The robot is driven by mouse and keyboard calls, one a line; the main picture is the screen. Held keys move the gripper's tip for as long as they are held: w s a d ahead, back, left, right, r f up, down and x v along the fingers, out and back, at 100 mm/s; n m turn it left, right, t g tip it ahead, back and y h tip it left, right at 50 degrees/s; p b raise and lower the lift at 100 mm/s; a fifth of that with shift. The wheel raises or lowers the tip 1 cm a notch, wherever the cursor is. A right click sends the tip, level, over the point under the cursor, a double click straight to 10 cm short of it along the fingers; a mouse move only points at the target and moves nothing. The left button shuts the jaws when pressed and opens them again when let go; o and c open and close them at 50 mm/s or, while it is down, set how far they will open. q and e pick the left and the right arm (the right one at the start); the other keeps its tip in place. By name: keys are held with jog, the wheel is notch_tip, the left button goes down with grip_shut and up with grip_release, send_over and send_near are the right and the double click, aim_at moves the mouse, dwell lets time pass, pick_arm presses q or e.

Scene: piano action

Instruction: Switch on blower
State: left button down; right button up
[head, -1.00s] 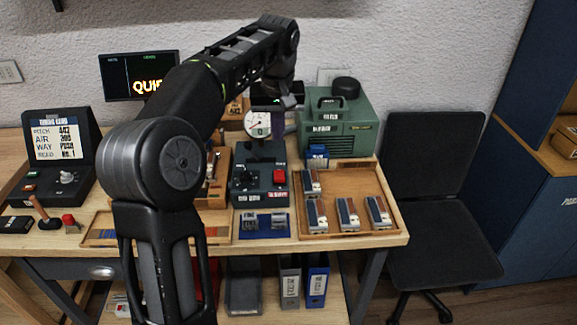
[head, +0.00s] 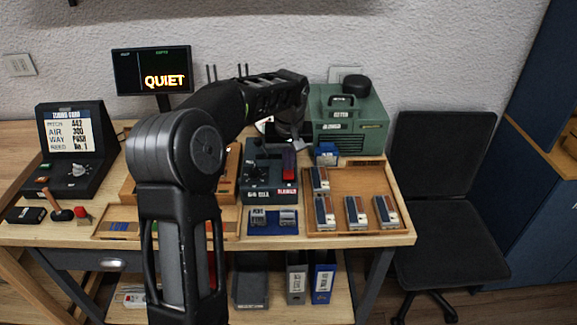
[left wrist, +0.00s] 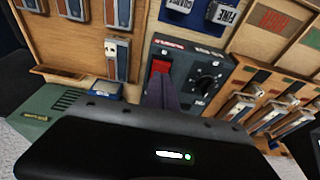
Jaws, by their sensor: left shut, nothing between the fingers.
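The green blower (head: 350,125), a box with a top handle, stands at the back right of the bench; its green side shows at the left in the left wrist view (left wrist: 45,115). In front of it is a dark control box (head: 256,180) with a black knob (left wrist: 207,86) and a red switch (head: 289,172). The switch also shows in the left wrist view (left wrist: 160,66). My left gripper (left wrist: 162,82) is shut and empty, its fingertips right at the red switch; I cannot tell whether they touch it. My right gripper is not in view.
A wooden tray (head: 345,226) with several small reed blocks lies right of the control box. A blue mat (head: 273,228) lies in front. A monitor (head: 152,72) reads QUIET. A tuning card console (head: 70,145) stands at the left, a black chair (head: 440,170) at the right.

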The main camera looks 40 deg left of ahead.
aim_at(288, 176)
pick_arm(q)
jog(key=shift+s+f, duration=0.15)
jog(key=shift+f, duration=0.9)
jog(key=shift+d, duration=0.1)
jog(key=shift+s+f+b, duration=0.1)
jog(key=shift+f+b, duration=0.45)
jog(key=shift+b, duration=0.05)
jog(key=shift+d+r, duration=0.1)
jog(key=shift+r, duration=0.1)
jog(key=shift+r+p, duration=0.1)
jog(key=shift+p, duration=0.25)
jog(key=shift+r, duration=0.1)
jog(key=shift+w+a+r+p, duration=0.2)
jog(key=shift+w+a+p, duration=0.25)
jog(key=shift+w+p, duration=0.15)
